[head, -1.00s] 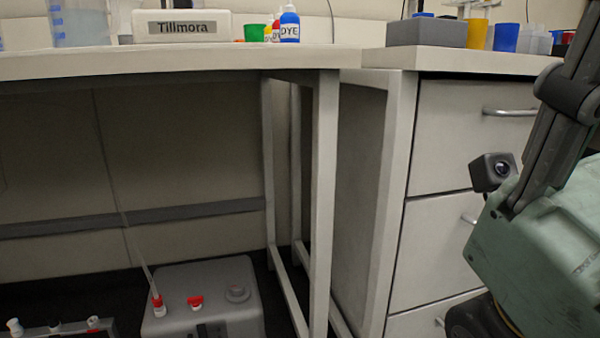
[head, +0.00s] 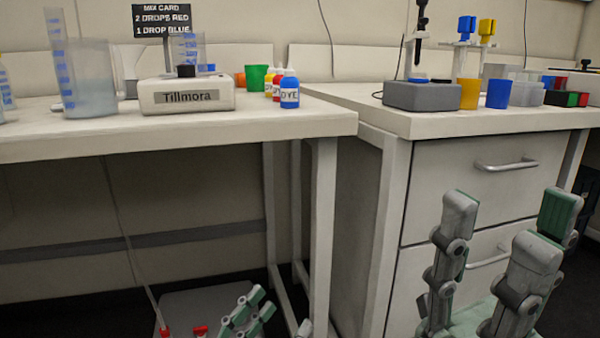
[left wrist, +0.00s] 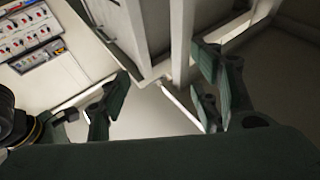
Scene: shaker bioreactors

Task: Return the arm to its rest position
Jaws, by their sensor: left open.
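My left gripper (head: 275,312) is at the bottom of the head view, low in front of the left bench, with only its fingertips showing. In the left wrist view its fingers (left wrist: 165,90) are spread apart with nothing between them. My right gripper (head: 510,222) is at the lower right of the head view, in front of the drawer cabinet (head: 480,190). Its fingers point up and stand apart, with nothing seen between them. Both arms are mostly out of view.
The left bench (head: 200,135) holds a white Tillmora device (head: 187,95), beakers and dye bottles (head: 289,90). The right counter (head: 430,123) holds a grey stand (head: 422,96) and cups. A grey box (head: 185,305) with red fittings stands below the left bench.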

